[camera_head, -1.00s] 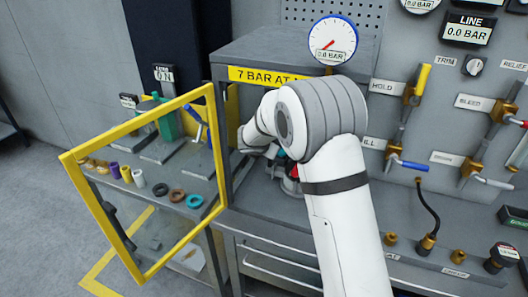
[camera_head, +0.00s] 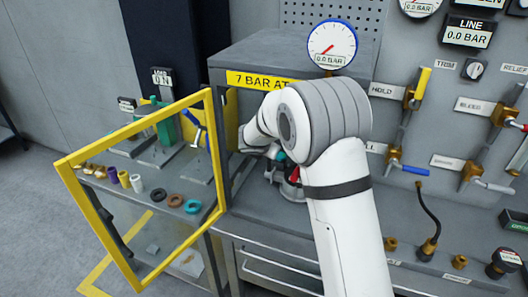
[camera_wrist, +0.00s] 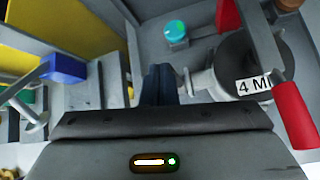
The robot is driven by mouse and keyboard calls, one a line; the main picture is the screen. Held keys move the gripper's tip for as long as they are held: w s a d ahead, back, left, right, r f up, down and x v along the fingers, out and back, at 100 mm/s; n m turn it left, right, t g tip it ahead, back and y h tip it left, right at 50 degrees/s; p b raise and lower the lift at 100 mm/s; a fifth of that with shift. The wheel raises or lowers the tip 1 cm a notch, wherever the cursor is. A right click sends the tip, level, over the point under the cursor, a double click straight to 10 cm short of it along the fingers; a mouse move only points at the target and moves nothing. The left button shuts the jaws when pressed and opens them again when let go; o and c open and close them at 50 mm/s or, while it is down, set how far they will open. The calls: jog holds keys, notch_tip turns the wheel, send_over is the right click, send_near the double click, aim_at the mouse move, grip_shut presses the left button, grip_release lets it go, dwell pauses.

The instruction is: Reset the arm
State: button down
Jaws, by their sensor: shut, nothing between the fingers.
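My arm (camera_head: 340,200) reaches up and bends left into the open-fronted cabinet (camera_head: 290,55) under the yellow "7 BAR" label. In the head view my gripper is mostly hidden behind the arm's elbow. In the wrist view the two dark fingers of my gripper (camera_wrist: 160,84) are together, with nothing visible between them. Right of them is a round dark valve actuator part (camera_wrist: 248,62) with a "4 M" label. A red handle (camera_wrist: 292,112) stands close at the right. A teal round knob (camera_wrist: 175,30) is beyond the fingertips.
A yellow-framed clear door (camera_head: 100,215) stands open at the left, in front of a shelf with coloured rings (camera_head: 193,206) and small cylinders. A blue-tipped lever (camera_wrist: 62,69) is left of my gripper. A panel of valves and gauges (camera_head: 332,44) is at the right.

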jog(key=f+v, duration=0.1)
jog(key=v, duration=0.6)
jog(key=s+d+r+m+g, duration=0.1)
jog(key=s+d+r+m, duration=0.1)
jog(key=s+d+m, duration=0.3)
jog(key=s+d+r+m+g+h+b, duration=0.1)
jog(key=s+d+r+m, duration=0.1)
jog(key=s+d+m, duration=0.3)
jog(key=s+d+r+m+g, duration=0.1)
jog(key=s+d+r+m, duration=0.25)
jog(key=s+d, duration=0.2)
jog(key=s+d+f+m+g+y, duration=0.1)
jog(key=s+f+m+g+y, duration=0.2)
jog(key=s+m, duration=1.3)
jog(key=s+b, duration=0.1)
jog(key=s, duration=0.4)
jog(key=shift+s, duration=0.4)
jog(key=shift+d, duration=0.2)
